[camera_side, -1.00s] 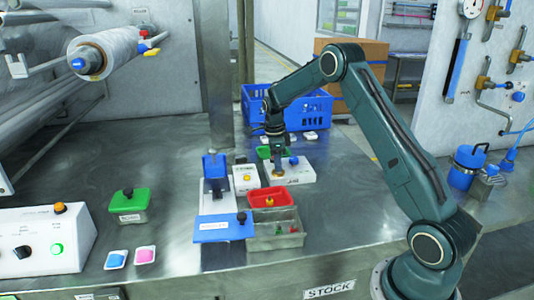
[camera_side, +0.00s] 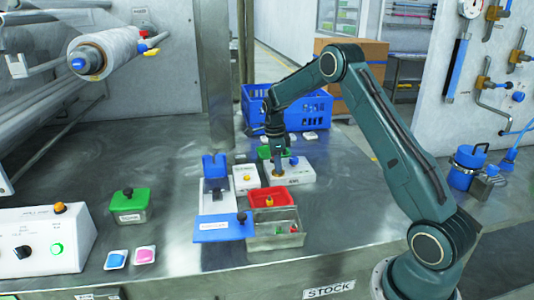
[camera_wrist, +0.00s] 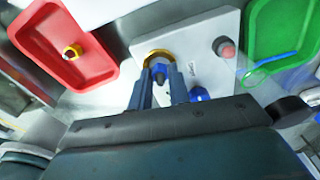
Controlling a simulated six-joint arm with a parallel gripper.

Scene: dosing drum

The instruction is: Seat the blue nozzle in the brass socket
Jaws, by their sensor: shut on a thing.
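The brass socket (camera_wrist: 149,53) is a ring on top of a white box (camera_wrist: 207,50). The box also shows in the side view (camera_side: 298,174). My gripper (camera_wrist: 159,84) is shut on the blue nozzle (camera_wrist: 159,70), whose small visible part lies between the fingertips, within the ring's outline. In the side view my gripper (camera_side: 278,160) points down at the socket (camera_side: 278,173). The fingers hide much of the nozzle and the ring's near side, so I cannot tell how deep the nozzle sits.
A red tray (camera_wrist: 103,65) holding a yellow part (camera_wrist: 72,51) lies left of the box. A green tray (camera_wrist: 262,35) is on the right. A red-topped knob (camera_wrist: 225,47) stands on the box. A blue crate (camera_side: 318,112) stands behind.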

